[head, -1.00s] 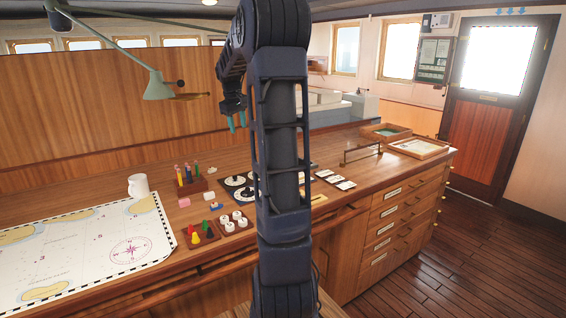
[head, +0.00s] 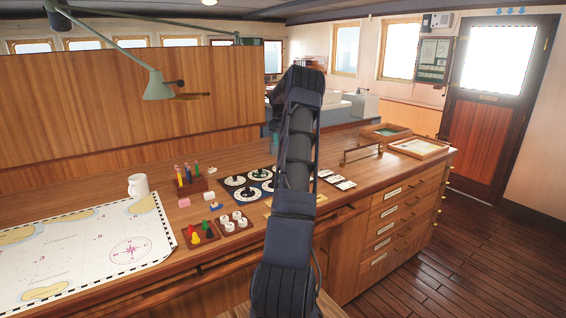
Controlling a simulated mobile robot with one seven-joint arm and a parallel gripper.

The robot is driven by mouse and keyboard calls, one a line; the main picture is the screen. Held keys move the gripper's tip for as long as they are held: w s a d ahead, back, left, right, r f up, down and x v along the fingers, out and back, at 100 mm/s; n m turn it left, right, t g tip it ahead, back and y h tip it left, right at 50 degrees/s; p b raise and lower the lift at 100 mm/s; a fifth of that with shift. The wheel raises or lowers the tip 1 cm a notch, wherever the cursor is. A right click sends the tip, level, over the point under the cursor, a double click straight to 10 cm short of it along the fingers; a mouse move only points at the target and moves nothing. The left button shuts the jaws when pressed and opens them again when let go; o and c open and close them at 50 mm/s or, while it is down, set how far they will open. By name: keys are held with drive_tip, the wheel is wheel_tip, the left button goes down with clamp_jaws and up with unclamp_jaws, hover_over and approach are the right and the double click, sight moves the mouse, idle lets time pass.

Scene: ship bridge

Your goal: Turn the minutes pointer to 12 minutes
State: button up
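A dark dial panel (head: 223,186) lies on the wooden counter, left of my arm. It carries several round white dials with black pointers, such as the front left dial (head: 246,194) and the back left dial (head: 235,181). The markings are too small to read, so I cannot tell which pointer is the minutes pointer or where it points. My arm covers the panel's right edge. My gripper (head: 275,139) is mostly hidden behind my arm, above and beyond the panel. Only a bit of teal finger shows, so its opening cannot be seen.
Trays with colored cones (head: 197,235) and white round pieces (head: 232,222) lie in front. White cards (head: 338,181) and a metal rail (head: 361,152) lie right.

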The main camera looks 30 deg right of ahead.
drive_tip(key=f, duration=0.4)
drive_tip(key=d+f, duration=0.1)
drive_tip(key=f, duration=0.3)
drive_tip(key=d+f, duration=0.1)
drive_tip(key=f, duration=0.3)
drive_tip(key=shift+w+d+f, duration=0.1)
drive_tip(key=shift+d+f, duration=0.15)
clamp_jaws()
